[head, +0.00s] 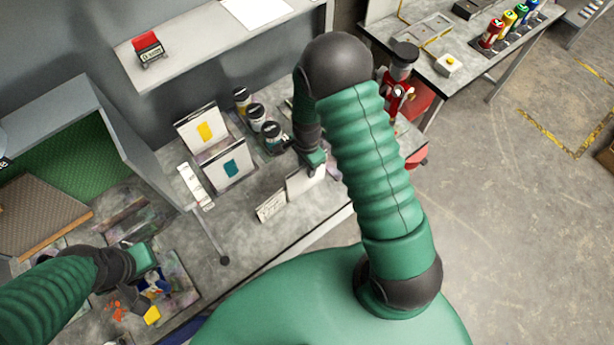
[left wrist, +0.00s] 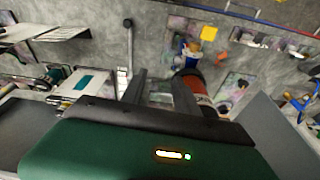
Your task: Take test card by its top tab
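A plain white card (head: 303,181) stands near the front edge of the grey bench, and I take it for the test card. My right gripper (head: 314,166) points down at its top edge and overlaps it in the head view. The fingers are too small and hidden to tell if they are closed on a tab. Two other cards stand to the left, one with a yellow patch (head: 204,131) and one with a teal patch (head: 231,167). My left gripper (head: 150,262) is over the bench's left part; in the left wrist view its fingers (left wrist: 158,90) are apart.
A small lettered card (head: 270,207) stands left of the white card. Several dark-lidded jars (head: 257,116) stand behind. A booth with a green interior (head: 70,150) is at left. An orange-and-dark cylinder (left wrist: 192,97) is close to my left fingers. A red-and-black device (head: 398,85) stands at the right.

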